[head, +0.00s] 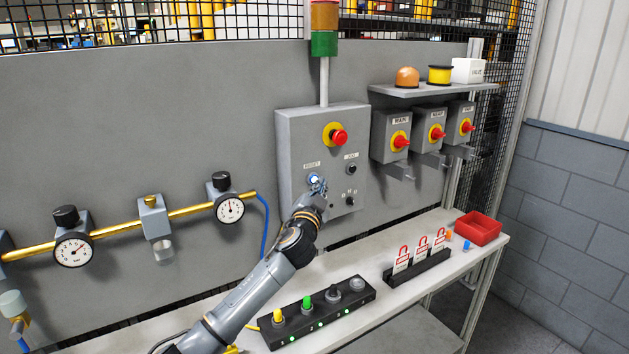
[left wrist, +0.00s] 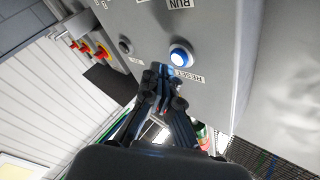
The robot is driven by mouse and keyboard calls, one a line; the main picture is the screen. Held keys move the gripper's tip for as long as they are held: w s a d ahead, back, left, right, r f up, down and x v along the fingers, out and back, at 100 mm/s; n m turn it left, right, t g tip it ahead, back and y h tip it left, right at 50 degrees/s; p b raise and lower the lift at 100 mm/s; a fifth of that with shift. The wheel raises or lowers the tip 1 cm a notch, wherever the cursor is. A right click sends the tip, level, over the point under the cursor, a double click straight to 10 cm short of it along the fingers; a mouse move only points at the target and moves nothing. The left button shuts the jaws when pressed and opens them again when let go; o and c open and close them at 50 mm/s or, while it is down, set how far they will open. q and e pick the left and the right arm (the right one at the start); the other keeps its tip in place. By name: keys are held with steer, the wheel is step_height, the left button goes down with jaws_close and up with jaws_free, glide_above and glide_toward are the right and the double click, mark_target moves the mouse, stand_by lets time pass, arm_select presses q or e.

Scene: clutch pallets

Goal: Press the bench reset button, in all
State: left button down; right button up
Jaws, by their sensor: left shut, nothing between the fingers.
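The reset button (head: 314,179) is a round blue-white button on the grey control box (head: 293,130), just under a RESET label. In the left wrist view the button (left wrist: 180,56) is lit blue-white with a pale ring, and its label is next to it. My left gripper (head: 318,187) is shut and empty, its tips close to the button in the head view. In the left wrist view the fingertips (left wrist: 163,70) are just below and left of the button; I cannot tell whether they touch the panel. My right gripper is not in view.
A red emergency stop (head: 339,137) sits higher on the same box, with small switches (head: 351,169) to the right. Three boxes with red buttons (head: 401,142) are further right. The bench (head: 225,301) below holds a black indicator strip (head: 318,314), lockout tags (head: 421,252) and a red bin (head: 478,228).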

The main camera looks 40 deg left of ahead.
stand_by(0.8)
arm_select(q)
steer(key=shift+w+a, duration=0.15)
steer(key=shift+a, duration=0.25)
steer(key=shift+w+a, duration=0.2)
steer(key=shift+a, duration=0.25)
stand_by(0.6)
steer(key=shift+d, duration=0.15)
steer(key=shift+s+d, duration=0.35)
steer(key=shift+d, duration=0.3)
steer(key=shift+s+d, duration=0.3)
steer(key=shift+d, duration=0.5)
steer(key=shift+s+d, duration=0.35)
steer(key=shift+d, duration=0.4)
steer(key=shift+s+d, duration=0.3)
steer(key=shift+d, duration=0.5)
steer(key=shift+f, duration=0.15)
